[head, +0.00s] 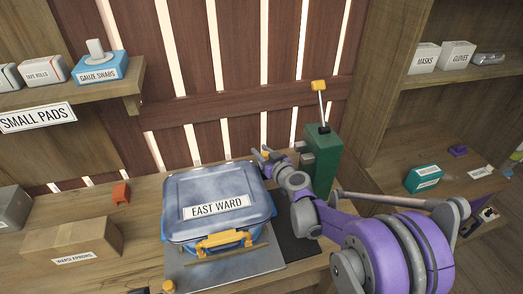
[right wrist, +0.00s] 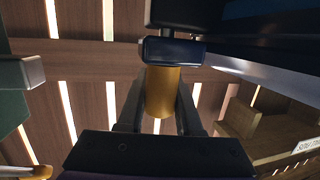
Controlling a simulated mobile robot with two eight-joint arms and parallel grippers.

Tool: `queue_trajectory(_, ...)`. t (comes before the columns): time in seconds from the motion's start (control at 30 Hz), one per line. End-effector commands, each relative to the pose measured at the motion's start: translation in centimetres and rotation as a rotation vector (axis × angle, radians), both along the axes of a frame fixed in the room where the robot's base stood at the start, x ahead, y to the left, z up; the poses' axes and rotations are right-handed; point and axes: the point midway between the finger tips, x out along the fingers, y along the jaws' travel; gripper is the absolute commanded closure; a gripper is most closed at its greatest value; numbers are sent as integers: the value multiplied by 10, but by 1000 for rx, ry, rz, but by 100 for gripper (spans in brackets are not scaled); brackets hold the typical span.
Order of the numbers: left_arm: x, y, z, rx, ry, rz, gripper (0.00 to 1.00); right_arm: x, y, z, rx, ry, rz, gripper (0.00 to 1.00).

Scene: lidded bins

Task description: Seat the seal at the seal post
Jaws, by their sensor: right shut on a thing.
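The green seal post (head: 323,158) stands on the bench behind the bin's right side, with a yellow-knobbed lever (head: 319,87) upright on top. My right gripper (head: 268,154) is beside the post, at the back right corner of the closed bin labelled EAST WARD (head: 180,215). In the right wrist view it (right wrist: 160,103) is shut on an amber cylinder (right wrist: 163,92) with a dark, grey-edged block at its far end. I cannot tell whether this is the seal. The post (right wrist: 12,120) and its grey jaw (right wrist: 25,72) show apart from it. My left gripper is not in view.
The bin sits on a grey plate (head: 225,270) and has a yellow front latch (head: 220,240). An orange piece (head: 120,193) and a cardboard box (head: 75,240) are to the left. Shelves flank both sides; a slatted wall is behind.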

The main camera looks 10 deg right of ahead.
Motion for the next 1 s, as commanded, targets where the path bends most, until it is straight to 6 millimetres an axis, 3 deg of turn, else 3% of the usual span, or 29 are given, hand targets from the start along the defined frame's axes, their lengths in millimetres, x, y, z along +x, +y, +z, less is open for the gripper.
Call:
queue_trajectory(0.03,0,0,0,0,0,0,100,0,0,-2,0,0,0,100)
queue_trajectory(0.07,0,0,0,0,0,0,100,0,0,-1,0,0,0,63)
queue_trajectory(0.23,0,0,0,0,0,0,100,0,0,-1,0,0,0,32)
queue_trajectory(0.63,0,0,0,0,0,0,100,-7,-2,1,0,0,-1,31)
queue_trajectory(1.0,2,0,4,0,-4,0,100,-73,-19,15,0,0,-2,31)
